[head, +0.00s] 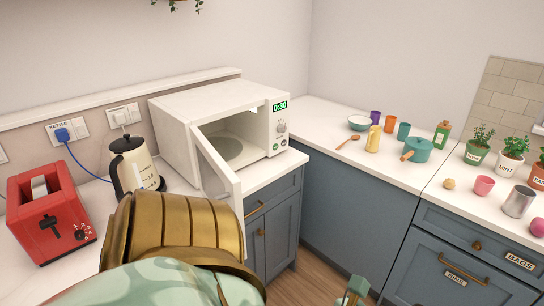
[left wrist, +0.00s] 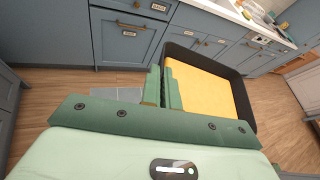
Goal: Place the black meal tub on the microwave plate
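The black meal tub (left wrist: 254,122) shows in the left wrist view as a black-walled rectangular tub with a flat yellow top or filling. My left gripper (left wrist: 163,88) is shut on the tub's near-left wall, with the tub reaching out to the right of the fingers. In the head view only a green finger part (head: 354,291) shows at the bottom edge, apparently of this gripper; the tub is out of that view. The microwave (head: 215,112) stands on the counter with its door (head: 219,172) swung open. The round microwave plate (head: 227,148) is visible inside, bare. My right gripper is not seen.
A cream kettle (head: 135,165) and red toaster (head: 48,212) stand left of the microwave. The open door juts past the counter edge. Cups, a bowl (head: 360,123), a teal pot (head: 417,150) and plants are on the right counter. The floor (head: 315,268) before the cabinets is clear.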

